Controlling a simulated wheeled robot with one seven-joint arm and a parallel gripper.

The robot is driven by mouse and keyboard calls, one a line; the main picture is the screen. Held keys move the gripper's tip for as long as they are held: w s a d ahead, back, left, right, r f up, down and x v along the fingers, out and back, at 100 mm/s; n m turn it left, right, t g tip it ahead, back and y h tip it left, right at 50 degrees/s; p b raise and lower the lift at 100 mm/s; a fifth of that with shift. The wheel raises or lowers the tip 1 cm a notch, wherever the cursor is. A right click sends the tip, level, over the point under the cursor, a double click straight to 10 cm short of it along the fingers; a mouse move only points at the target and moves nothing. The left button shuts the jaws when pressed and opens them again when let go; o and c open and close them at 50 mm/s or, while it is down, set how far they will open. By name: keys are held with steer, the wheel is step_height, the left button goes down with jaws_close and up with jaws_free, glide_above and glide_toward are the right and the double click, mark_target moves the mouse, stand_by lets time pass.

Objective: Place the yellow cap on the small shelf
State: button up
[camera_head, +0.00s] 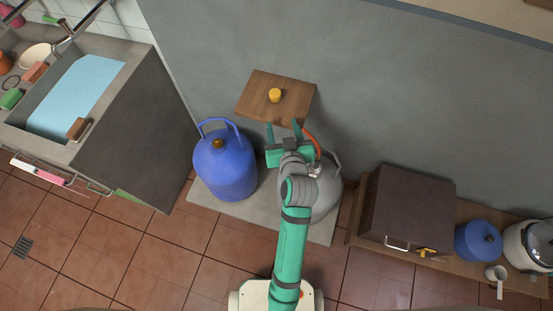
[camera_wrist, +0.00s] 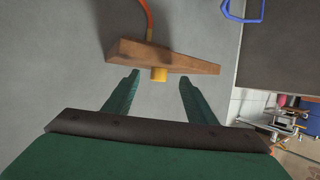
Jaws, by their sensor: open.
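The yellow cap (camera_head: 275,96) stands on the small wooden shelf (camera_head: 250,108) fixed to the grey wall. In the wrist view, the cap (camera_wrist: 159,74) touches the shelf board (camera_wrist: 190,64), and the board appears inverted. My gripper (camera_head: 284,126) is open and empty, just off the shelf's front edge in the head view. In the wrist view, my gripper (camera_wrist: 158,77) has a finger on each side of the cap in the picture, with nothing between them touching it. The cap is apart from both fingers.
A blue gas cylinder (camera_head: 225,172) stands left of my arm. A grey cylinder (camera_head: 328,190) with an orange hose (camera_head: 312,138) is partly hidden behind my arm. A sink unit (camera_head: 130,130) is at left. A dark cabinet (camera_head: 408,205) and blue pot (camera_head: 478,242) are at right.

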steer(key=s+f+m+h, duration=0.1)
steer(key=s+f, duration=0.2)
steer(key=s, duration=0.5)
steer(key=s+f+m+h, duration=0.1)
steer(key=s+f, duration=0.2)
steer(key=s, duration=0.5)
steer(key=s+a+r+t, duration=0.1)
steer(key=s+r, duration=0.2)
steer(key=s, duration=0.6)
steer(key=s+a+r+t, duration=0.1)
steer(key=s+r, duration=0.2)
steer(key=s, duration=0.6)
steer(key=shift+r, duration=0.25)
steer(key=shift+w, duration=0.15)
